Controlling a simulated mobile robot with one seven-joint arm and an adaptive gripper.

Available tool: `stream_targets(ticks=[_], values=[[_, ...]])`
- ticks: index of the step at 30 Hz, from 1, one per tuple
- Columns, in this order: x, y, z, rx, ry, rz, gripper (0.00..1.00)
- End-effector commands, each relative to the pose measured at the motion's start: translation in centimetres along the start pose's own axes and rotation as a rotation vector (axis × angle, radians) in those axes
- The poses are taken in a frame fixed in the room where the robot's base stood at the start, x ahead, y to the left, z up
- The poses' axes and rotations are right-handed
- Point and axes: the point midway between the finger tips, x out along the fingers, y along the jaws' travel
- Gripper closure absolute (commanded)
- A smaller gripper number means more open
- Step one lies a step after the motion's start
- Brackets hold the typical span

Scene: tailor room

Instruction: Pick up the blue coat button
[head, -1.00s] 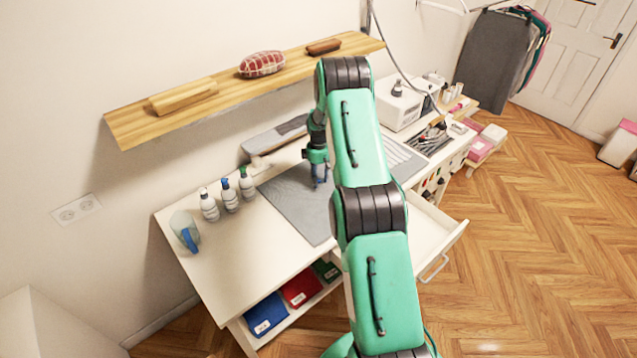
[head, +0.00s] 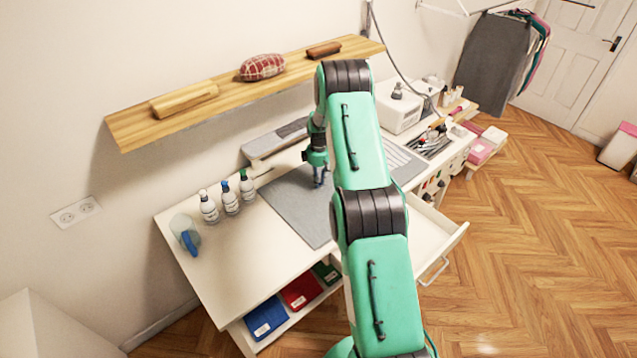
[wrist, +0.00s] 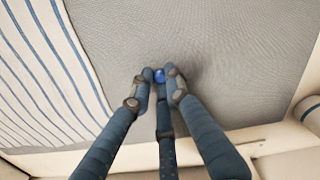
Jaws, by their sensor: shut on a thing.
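The blue coat button (wrist: 160,76) shows in the wrist view as a small blue disc between the fingertips of my gripper (wrist: 160,84). The fingers are closed in on it from both sides, and it is partly hidden by them. The grey mat (wrist: 215,40) lies beneath. In the head view my gripper (head: 319,183) points down at the grey mat (head: 290,208) on the white table. The button cannot be made out there. I cannot tell whether it is clear of the mat.
Several bottles (head: 230,199) and a clear jug with a blue handle (head: 187,236) stand left on the table. A striped cloth (wrist: 40,75) lies beside the gripper. A wooden shelf (head: 225,98) hangs above. An open drawer (head: 436,240) juts out in front.

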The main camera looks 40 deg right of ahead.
Motion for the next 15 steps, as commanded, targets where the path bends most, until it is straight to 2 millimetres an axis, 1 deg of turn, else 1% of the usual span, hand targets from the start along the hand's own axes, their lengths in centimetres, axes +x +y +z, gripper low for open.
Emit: stream_targets(ticks=[7,11,13,15], values=[[-1.3,0.1,0.0,0.000,0.000,0.001,0.91],[-2.7,0.1,0.0,0.000,0.001,0.002,0.91],[-3.7,0.1,-0.1,0.000,0.002,0.003,0.91],[-3.5,-0.9,0.5,0.000,-0.001,-0.001,0.91]])
